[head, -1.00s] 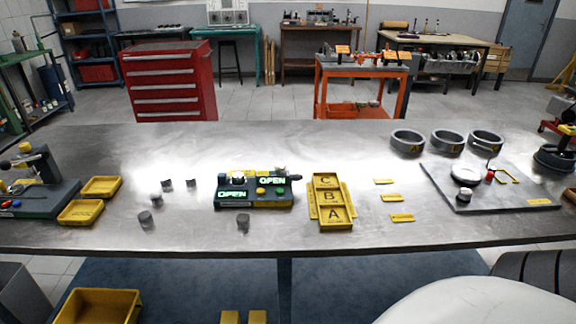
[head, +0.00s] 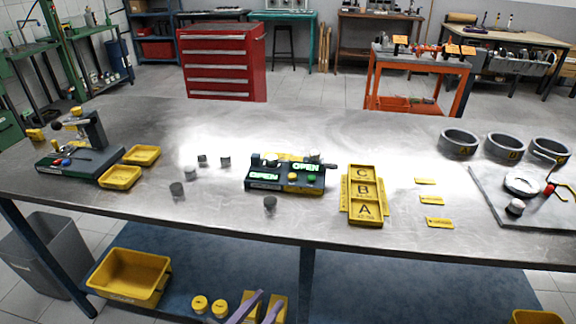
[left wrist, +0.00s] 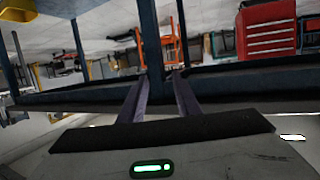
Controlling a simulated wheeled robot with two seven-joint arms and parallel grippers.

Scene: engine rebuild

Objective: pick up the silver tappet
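Several small grey metal cylinders stand on the bench left of the middle in the head view; which is the silver tappet is unclear. A paler cylinder (head: 190,173) stands among darker ones (head: 177,189), with two more behind it (head: 202,160) (head: 225,161). Another cylinder (head: 270,203) stands alone before the green-lit fixture (head: 285,176). My left gripper (head: 271,297) is at the bottom edge, below and in front of the bench. Its two purple fingers are apart and empty, as the left wrist view (left wrist: 158,88) also shows. My right gripper is not in view.
The bench front edge (head: 340,246) lies between my left gripper and the cylinders. Yellow trays (head: 120,178) and a press (head: 85,145) stand left. A lettered yellow tray (head: 364,209) stands right of the fixture. A yellow bin (head: 130,277) is below the bench.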

